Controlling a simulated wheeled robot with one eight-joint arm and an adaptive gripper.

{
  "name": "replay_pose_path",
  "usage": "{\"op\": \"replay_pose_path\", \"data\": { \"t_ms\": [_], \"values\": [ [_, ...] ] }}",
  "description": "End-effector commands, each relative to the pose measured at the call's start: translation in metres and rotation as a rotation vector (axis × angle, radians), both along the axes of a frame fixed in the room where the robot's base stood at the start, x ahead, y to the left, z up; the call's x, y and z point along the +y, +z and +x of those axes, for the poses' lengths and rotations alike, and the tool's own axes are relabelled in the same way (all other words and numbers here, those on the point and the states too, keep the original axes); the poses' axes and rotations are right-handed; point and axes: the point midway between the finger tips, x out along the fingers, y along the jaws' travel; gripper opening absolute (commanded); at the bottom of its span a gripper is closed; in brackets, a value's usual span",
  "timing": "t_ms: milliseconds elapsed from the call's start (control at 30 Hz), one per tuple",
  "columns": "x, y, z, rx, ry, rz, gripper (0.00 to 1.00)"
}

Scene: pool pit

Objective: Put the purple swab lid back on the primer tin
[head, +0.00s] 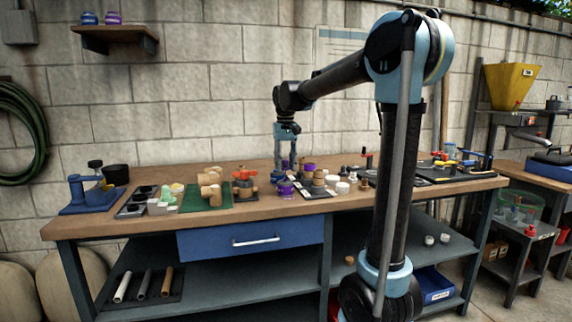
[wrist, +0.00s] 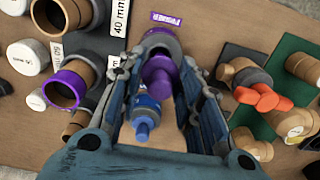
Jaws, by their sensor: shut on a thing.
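The purple swab lid (wrist: 158,75) is between my gripper's fingertips (wrist: 158,68) in the wrist view, and my gripper is shut on it. A round grey-rimmed tin (wrist: 160,40), which I take for the primer tin, lies just past the lid beside a purple label. Whether the lid touches the tin cannot be told. In the head view my gripper (head: 285,168) points down over the bench, just behind a purple tin (head: 285,188). The lid is too small to make out there.
A blue-topped item (wrist: 143,115) stands close by, between my fingers in the wrist view. Pipe fittings, one with a purple end (wrist: 65,88), lie to the left. The bench's front strip (head: 225,219) is clear.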

Motion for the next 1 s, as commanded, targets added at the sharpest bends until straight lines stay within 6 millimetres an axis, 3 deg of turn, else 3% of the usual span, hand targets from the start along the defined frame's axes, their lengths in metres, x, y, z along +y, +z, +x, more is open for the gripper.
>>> {"op": "replay_pose_path", "data": {
  "t_ms": [1000],
  "values": [
    [0.0,-0.014,0.0,0.0,0.0,0.0,0.17]
  ]
}}
